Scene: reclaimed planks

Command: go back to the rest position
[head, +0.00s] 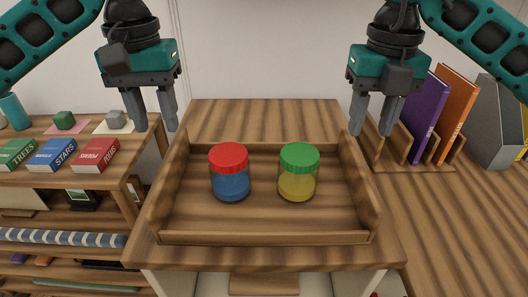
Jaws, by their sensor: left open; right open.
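My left gripper (155,127) is open and empty, with its fingers pointing down above the tray's left side. My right gripper (371,132) is open and empty, above the tray's right side. Between them a wooden tray (264,237) sits on a wooden top. In the tray stand two jars, both upright and apart from each other. One jar (231,182) has a red lid and blue contents. The other jar (297,184) has a green lid and yellow contents. Neither gripper touches a jar.
At left a shelf unit (132,154) holds books marked TREES (17,153), STARS (53,155) and POETS (95,155), with small blocks behind. At right a wooden rack holds a purple book (427,115) and an orange book (456,112). A grey file holder (492,125) stands beside it. The wood behind the tray is clear.

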